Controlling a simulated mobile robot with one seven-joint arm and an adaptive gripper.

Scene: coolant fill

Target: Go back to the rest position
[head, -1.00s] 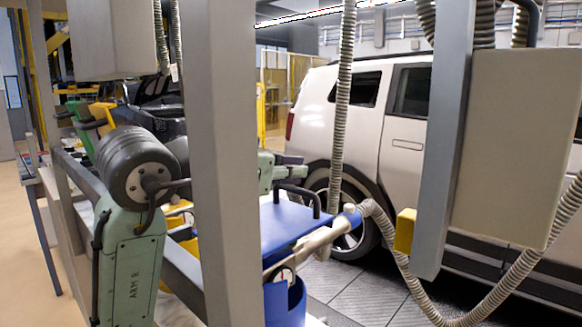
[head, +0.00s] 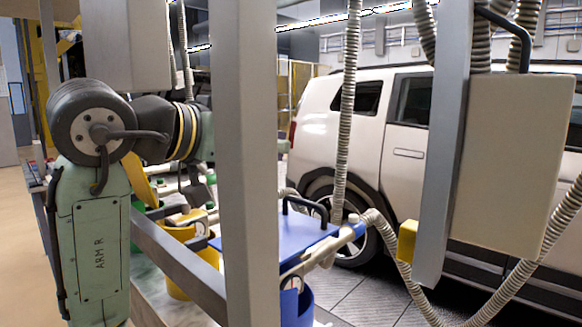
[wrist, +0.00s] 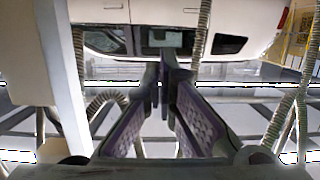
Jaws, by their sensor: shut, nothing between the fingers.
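My gripper (wrist: 164,72) shows in the wrist view, with its two dark, purple-lined fingers converging at the tips. It is shut and empty, and nothing touches the fingertips. In the head view my green arm, marked ARM R, stands at the left and reaches back behind a grey post (head: 245,150). The gripper itself is hidden in that view. The wrist view is upside down, with the white car (wrist: 165,14) along its top, beyond the fingers.
A blue lid (head: 285,238) with a black handle and a blue bucket (head: 296,305) stand right of the post. Yellow containers (head: 180,285) stand behind a grey rail (head: 175,258). Ribbed hoses (head: 348,110) hang near a second post (head: 443,150) and a beige box (head: 512,160).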

